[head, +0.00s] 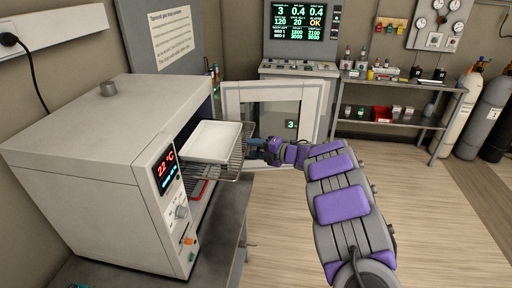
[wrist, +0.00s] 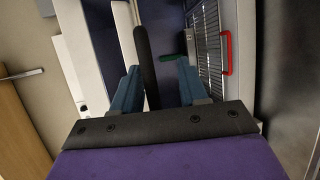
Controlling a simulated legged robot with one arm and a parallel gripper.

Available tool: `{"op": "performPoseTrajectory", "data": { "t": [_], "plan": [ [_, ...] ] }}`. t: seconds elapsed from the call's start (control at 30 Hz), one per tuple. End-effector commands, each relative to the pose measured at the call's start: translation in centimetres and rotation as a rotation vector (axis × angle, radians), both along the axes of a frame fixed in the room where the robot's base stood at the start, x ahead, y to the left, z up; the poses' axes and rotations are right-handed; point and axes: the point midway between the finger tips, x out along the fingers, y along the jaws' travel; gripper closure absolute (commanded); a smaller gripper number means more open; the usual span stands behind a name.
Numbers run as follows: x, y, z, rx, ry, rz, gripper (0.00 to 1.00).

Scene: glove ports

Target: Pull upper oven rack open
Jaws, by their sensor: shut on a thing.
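The oven (head: 110,150) stands at the left with its front open. Its upper rack (head: 237,163) is a wire shelf that sticks out of the opening, with a white tray (head: 212,141) lying on it. My gripper (head: 257,146) is at the rack's outer front edge. In the wrist view my two blue fingers (wrist: 158,88) stand either side of a dark handle bar (wrist: 143,50), and they are shut on it. How the bar joins the rack is hidden. A lower rack with a red handle (head: 199,190) is inside; the red handle also shows in the wrist view (wrist: 226,54).
The open oven door (head: 232,102), white-framed with a window, stands just behind my gripper. A grey bench (head: 222,215) carries the oven. Shelving (head: 400,83) and gas cylinders (head: 489,115) stand at the back right. The wooden floor at the right is clear.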

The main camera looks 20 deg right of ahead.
Motion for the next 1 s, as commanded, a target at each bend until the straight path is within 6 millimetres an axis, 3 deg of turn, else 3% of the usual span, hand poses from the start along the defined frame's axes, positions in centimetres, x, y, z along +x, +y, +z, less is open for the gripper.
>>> {"op": "performPoseTrajectory", "data": {
  "t": [0.8,1.0],
  "plan": [
    [-0.1,-0.3,0.5,0.001,-0.008,-0.002,0.63],
    [-1.3,-1.2,0.8,0.0,-0.007,-0.005,0.63]
  ]
}}
